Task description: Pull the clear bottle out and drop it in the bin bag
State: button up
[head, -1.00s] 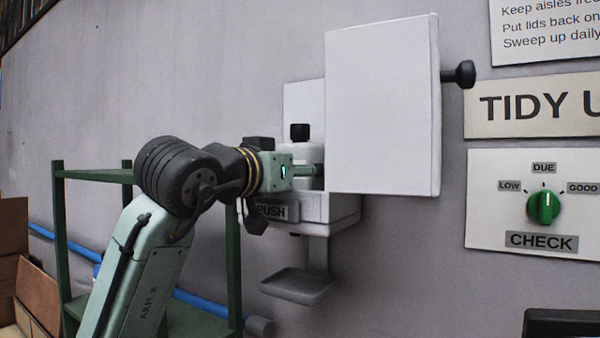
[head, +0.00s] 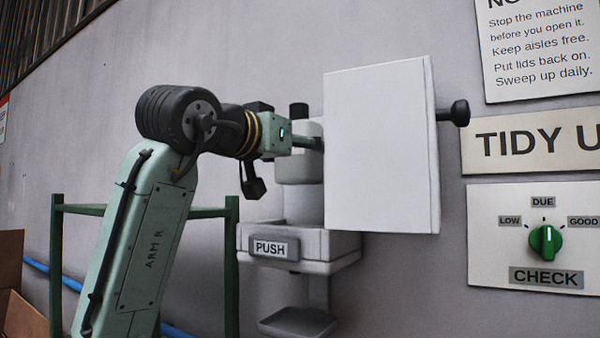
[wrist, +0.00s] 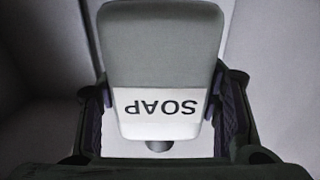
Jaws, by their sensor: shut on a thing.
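The bottle (head: 299,169) has a pale grey, see-through-looking body and a black cap (head: 299,110). In the wrist view the bottle (wrist: 160,50) carries a white label reading SOAP, upside down. My gripper (wrist: 158,112) is shut on it, with a finger on each side of the label. A bin bag is not in view.
The white open cover (head: 378,150) with a black knob (head: 453,113) stands close to the right of the bottle. A drip tray (head: 298,322) hangs below. A green rack (head: 232,260) and cardboard boxes (head: 20,320) are at left. Open space lies above the bottle.

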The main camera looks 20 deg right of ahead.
jog(key=v, duration=0.9)
jog(key=shift+s+a+b, duration=0.2)
jog(key=shift+a+b, duration=0.05)
jog(key=shift+b, duration=0.2)
jog(key=shift+r, duration=0.15)
